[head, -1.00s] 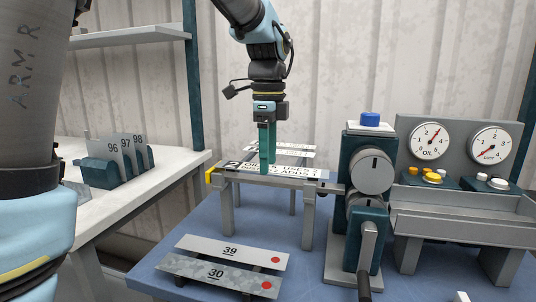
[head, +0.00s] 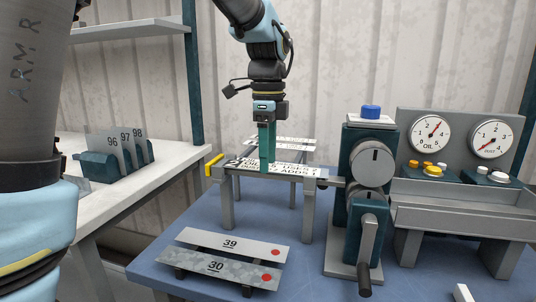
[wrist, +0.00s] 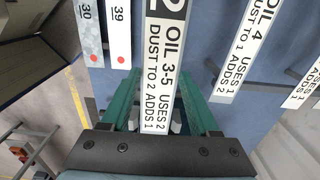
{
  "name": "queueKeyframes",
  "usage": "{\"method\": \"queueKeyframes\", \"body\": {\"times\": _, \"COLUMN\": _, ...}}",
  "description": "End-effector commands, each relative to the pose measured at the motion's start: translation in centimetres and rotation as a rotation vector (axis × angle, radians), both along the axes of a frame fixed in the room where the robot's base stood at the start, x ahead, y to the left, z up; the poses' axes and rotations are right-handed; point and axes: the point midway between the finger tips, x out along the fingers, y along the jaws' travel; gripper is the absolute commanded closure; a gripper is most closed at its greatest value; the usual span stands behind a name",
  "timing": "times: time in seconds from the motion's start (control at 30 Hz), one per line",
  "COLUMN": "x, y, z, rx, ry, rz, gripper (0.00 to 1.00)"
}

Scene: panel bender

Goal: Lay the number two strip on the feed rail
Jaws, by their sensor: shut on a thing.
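The number two strip (wrist: 162,75) is white with black print, reading OIL 3-5 USES 2, DUST TO 2 ADDS 1. My gripper (head: 267,168) is shut on it; its green fingers flank the strip in the wrist view. In the head view the strip (head: 300,171) lies lengthwise along the top of the grey feed rail (head: 228,188), left of the rollers. I cannot tell whether it touches the rail or hangs just above it. My fingers hide part of the strip.
Two other printed strips lie behind, one reading OIL 4 (wrist: 240,50). Plates 39 (head: 230,243) and 30 (head: 215,266) lie in front. The roller unit (head: 370,172) with its crank stands right, beside the OIL gauge (head: 430,133). A yellow piece (head: 213,165) is at the rail's left end.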

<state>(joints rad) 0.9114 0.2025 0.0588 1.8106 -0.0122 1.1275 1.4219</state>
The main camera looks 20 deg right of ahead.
Motion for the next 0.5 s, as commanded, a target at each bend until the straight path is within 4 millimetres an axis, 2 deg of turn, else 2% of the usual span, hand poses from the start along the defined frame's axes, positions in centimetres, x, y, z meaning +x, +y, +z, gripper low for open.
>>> {"method": "queueKeyframes", "body": {"times": 0.5, "x": -0.02, "y": -0.01, "z": -0.47, "rx": 0.001, "ry": 0.001, "rz": 0.000, "gripper": 0.96}}
